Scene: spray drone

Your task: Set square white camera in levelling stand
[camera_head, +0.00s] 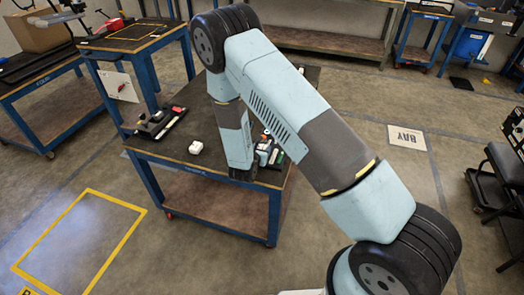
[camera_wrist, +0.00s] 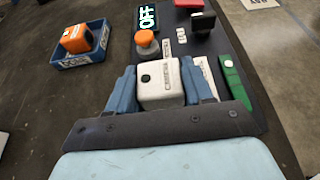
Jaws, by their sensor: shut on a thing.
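The square white camera (camera_wrist: 160,84) is a white cube with a dark round spot on its top, in the middle of the wrist view. My gripper (camera_wrist: 158,86) has a blue finger on each side of it and is shut on it. I cannot tell whether the camera touches the table below. In the head view my arm reaches down to the blue-framed table and hides the held camera. I cannot pick out the levelling stand with certainty in either view.
A blue tray (camera_wrist: 80,58) holds an orange cube (camera_wrist: 76,39). A white object (camera_head: 196,147) and a dark tray (camera_head: 150,128) lie on the table's left.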

